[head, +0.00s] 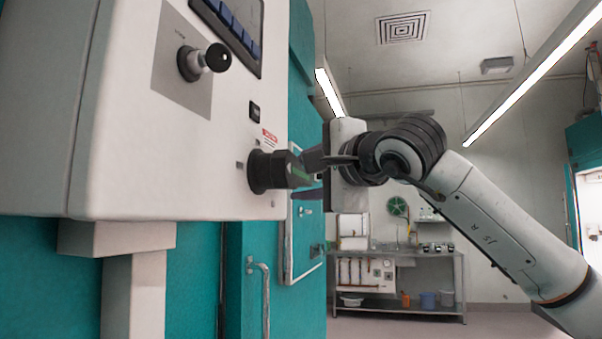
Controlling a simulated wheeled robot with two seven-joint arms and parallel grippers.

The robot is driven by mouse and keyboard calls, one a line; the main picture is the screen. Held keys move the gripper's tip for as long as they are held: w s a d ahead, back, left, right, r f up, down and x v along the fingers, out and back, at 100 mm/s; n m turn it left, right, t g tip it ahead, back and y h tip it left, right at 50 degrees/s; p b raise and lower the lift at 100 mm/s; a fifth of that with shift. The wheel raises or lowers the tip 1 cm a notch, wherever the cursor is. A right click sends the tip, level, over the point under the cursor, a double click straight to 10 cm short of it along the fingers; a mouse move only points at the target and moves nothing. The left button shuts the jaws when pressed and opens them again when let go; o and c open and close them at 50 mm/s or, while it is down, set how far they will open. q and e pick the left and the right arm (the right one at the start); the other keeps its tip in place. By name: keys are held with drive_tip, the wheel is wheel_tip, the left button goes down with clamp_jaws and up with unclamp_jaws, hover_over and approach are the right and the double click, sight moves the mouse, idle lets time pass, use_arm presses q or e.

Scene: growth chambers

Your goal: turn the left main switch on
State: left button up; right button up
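The main switch (268,172) is a black rotary knob low on the right part of a white control box (150,190). Its handle sticks out toward the right, with a green mark near its end. My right gripper (308,176) comes in from the right at the end of the handle. One dark finger shows above the handle's end and one below it. The fingers look apart, and I cannot tell whether either touches the handle. My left gripper is not in view.
A teal door with a metal handle (262,295) is below. A metal bench (400,300) stands at the back. The floor between is clear.

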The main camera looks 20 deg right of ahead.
drive_tip(key=shift+w+a+f, duration=0.1)
drive_tip(key=shift+w, duration=0.35)
clamp_jaws()
